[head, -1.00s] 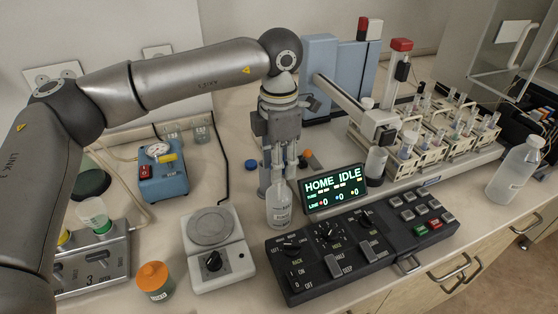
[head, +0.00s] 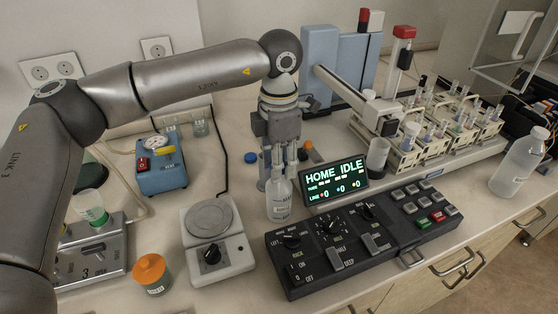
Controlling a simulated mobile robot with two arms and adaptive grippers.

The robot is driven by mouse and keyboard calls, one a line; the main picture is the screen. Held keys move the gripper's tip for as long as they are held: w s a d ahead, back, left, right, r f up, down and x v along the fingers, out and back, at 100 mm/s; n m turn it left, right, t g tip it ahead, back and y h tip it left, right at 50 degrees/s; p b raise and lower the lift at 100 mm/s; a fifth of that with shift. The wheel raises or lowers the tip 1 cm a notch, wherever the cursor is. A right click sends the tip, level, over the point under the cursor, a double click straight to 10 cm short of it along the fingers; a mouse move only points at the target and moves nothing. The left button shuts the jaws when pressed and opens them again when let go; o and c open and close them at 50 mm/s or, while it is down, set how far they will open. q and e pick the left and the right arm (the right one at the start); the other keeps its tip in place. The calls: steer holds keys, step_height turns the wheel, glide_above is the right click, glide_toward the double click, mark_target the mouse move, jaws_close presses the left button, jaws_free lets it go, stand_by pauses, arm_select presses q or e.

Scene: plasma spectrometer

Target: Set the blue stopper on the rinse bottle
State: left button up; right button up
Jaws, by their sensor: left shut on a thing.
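A clear labelled bottle (head: 279,203) stands upright on the bench in front of my left gripper's base, beside the lit display. I take it for the rinse bottle, but its label is too small to read. My left gripper (head: 283,170) points down at the bottle's top, fingers close together. It is shut on the bottle's neck; the fingers hide the bottle's mouth. My right gripper is not seen.
A control console (head: 345,240) and display (head: 335,184) stand right of the bottle. A balance (head: 217,244) and an orange-lidded jar (head: 152,274) are to the left. An orange stopper (head: 308,146) lies behind. A large translucent bottle (head: 519,163) stands far right.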

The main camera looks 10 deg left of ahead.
arm_select(q)
steer(key=shift+f+b, duration=0.4)
steer(key=shift+f, duration=0.25)
steer(key=o, duration=1.1)
steer(key=shift+c, duration=0.2)
step_height(320, 180, up, 12)
steer(key=shift+r, duration=0.1)
